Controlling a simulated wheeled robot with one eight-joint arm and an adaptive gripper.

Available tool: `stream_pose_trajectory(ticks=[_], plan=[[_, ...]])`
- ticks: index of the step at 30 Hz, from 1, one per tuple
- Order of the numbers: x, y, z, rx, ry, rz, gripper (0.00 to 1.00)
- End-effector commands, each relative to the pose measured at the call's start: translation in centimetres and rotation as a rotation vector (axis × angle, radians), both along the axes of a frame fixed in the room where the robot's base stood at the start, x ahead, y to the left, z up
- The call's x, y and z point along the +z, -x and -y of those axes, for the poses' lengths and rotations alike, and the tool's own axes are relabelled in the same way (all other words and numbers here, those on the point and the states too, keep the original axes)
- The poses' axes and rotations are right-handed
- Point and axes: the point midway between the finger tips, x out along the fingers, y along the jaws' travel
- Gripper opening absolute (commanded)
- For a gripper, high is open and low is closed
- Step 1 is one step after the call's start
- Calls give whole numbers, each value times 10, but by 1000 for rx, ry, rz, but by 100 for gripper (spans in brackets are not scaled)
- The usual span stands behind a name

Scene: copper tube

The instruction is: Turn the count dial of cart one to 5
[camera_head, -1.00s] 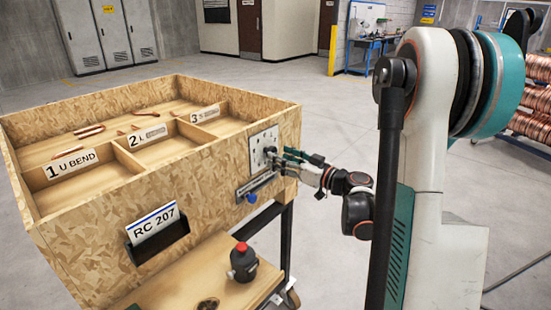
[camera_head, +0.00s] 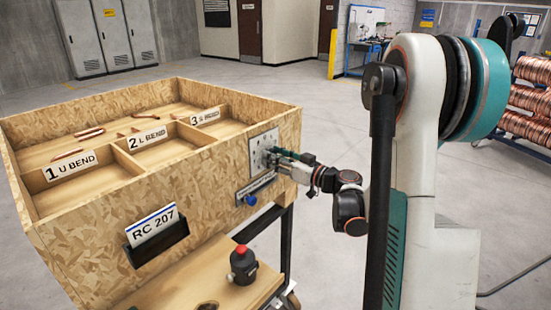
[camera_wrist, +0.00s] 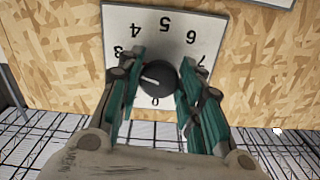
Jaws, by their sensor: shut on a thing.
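The count dial, a black round knob (camera_wrist: 158,76) with a pale pointer mark, sits on a white number plate (camera_wrist: 165,22) on the cart's side. In the wrist view the numbers appear upside down, with 5 at the top and 0 below the knob. The mark points left and slightly up from the knob's middle, toward numbers hidden by a finger; its exact number cannot be read. My gripper (camera_wrist: 162,72) is shut on the knob, one teal finger on each side. In the head view my gripper (camera_head: 275,154) covers the dial, and part of the plate (camera_head: 258,146) shows.
The wooden cart (camera_head: 90,235) has labelled compartments with copper pieces inside. Below the plate are a dark label strip and a blue knob (camera_head: 250,200).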

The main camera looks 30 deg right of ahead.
Motion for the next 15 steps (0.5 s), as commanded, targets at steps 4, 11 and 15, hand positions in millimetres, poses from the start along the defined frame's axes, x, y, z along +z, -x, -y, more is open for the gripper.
stream_pose_trajectory(ticks=[4, 11, 15], plan=[[0, 0, 0, 0, -21, -8, 10], [-1, 0, 0, 0, -121, -44, 10], [-1, 0, -1, 0, -227, -82, 10]])
